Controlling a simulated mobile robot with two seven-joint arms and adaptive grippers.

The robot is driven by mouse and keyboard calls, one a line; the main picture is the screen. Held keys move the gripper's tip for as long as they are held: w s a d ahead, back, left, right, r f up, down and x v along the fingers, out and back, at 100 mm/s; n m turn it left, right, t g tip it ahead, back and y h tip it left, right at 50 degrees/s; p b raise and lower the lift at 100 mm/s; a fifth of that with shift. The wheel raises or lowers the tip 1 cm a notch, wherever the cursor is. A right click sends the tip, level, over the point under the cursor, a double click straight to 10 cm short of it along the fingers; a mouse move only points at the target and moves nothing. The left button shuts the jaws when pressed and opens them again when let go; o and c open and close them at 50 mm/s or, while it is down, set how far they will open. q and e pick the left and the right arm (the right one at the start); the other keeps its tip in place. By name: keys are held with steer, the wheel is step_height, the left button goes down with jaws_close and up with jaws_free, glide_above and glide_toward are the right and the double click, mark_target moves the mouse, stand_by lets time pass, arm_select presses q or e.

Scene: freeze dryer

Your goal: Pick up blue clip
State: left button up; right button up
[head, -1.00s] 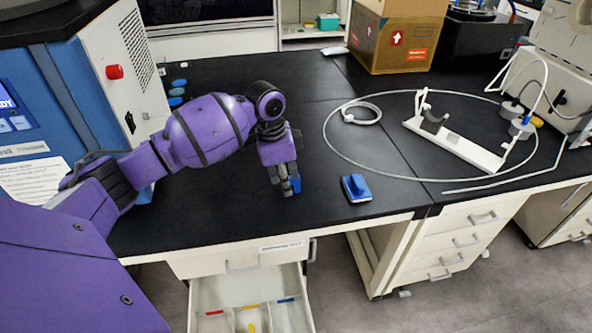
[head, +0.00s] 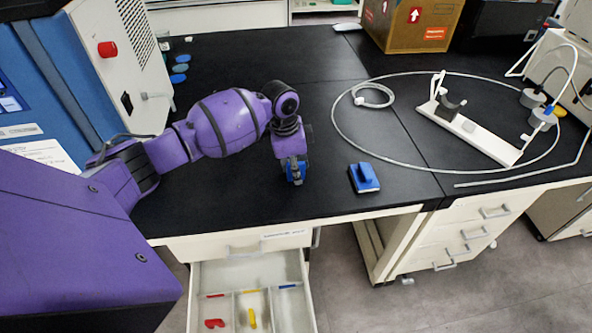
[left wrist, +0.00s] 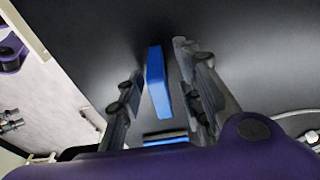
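My left gripper (head: 293,174) points down at the bench top, left of the middle. A blue piece (head: 296,170) shows at its fingers. In the left wrist view a long blue bar (left wrist: 157,82) lies between the two spread fingers (left wrist: 160,92), with narrow gaps to either side. The fingers look open around it; contact is not clear. A second blue piece, a flat block with a raised grip (head: 363,178), rests on the bench to the right of the gripper. My right gripper is not in view.
An open drawer (head: 306,290) below the bench edge holds red, yellow and blue pieces in compartments. A white stand (head: 468,135) inside a looped cable (head: 350,150) is at the right. A cardboard box (head: 413,25) stands behind. A blue-and-white machine (head: 110,75) stands left.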

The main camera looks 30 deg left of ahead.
arm_select(q)
steer(key=shift+f, duration=0.1)
jaws_close()
stand_by(0.3)
